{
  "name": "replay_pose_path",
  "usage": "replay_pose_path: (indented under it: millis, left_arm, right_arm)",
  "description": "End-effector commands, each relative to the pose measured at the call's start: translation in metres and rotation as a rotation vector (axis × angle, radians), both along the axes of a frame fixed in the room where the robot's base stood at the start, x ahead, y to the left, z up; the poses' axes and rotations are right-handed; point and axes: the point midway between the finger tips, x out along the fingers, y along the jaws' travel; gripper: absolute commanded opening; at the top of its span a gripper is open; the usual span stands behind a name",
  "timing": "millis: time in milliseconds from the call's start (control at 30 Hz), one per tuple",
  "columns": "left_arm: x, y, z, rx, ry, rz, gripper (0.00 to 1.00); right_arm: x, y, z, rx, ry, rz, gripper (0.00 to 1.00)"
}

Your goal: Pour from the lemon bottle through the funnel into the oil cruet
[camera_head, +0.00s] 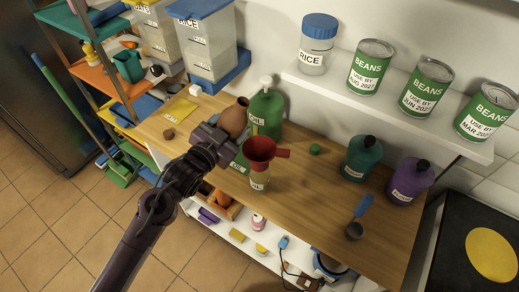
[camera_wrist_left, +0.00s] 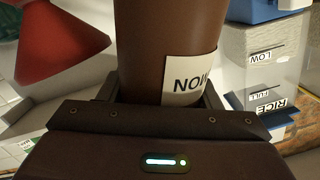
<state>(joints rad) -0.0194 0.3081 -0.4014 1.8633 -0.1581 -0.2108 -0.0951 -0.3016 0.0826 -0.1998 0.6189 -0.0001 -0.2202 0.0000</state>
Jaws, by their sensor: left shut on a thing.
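My left gripper (camera_head: 212,140) is shut on a brown bottle (camera_head: 234,116). In the left wrist view this bottle (camera_wrist_left: 168,45) carries a white label whose visible letters, upside down, fit the end of "LEMON". It is held near the red funnel (camera_head: 260,149), apart from it. The funnel sits upright over a small pale bottle (camera_head: 259,182), whose label I cannot read; it also shows in the left wrist view (camera_wrist_left: 55,38). A green labelled container (camera_head: 239,164) is partly hidden behind my gripper. My right gripper is out of view.
A large green oil bottle (camera_head: 266,112) stands behind the funnel. A teal bottle (camera_head: 361,158), a purple bottle (camera_head: 408,182) and a blue-handled utensil (camera_head: 358,216) are to the right. A shelf (camera_head: 330,92) with cans overhangs the back. The counter's middle is mostly clear.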

Motion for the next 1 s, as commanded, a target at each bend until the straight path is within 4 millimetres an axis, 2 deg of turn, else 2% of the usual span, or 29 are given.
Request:
replay_pose_path:
  millis: [167,467,833,1000]
  left_arm:
    - [0.0,0.0,0.0,0.084,-0.033,0.001,0.19]
    - [0.0,-0.001,0.011,0.227,-0.081,0.002,0.19]
    - [0.003,0.007,-0.005,0.397,-0.133,0.003,0.19]
    - [0.003,0.007,-0.003,0.41,-0.139,0.002,0.19]
  right_arm:
    - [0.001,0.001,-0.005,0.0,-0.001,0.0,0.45]
    - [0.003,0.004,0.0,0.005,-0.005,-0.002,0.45]
    - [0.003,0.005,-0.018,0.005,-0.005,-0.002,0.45]
    - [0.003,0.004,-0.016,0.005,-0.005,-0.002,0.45]
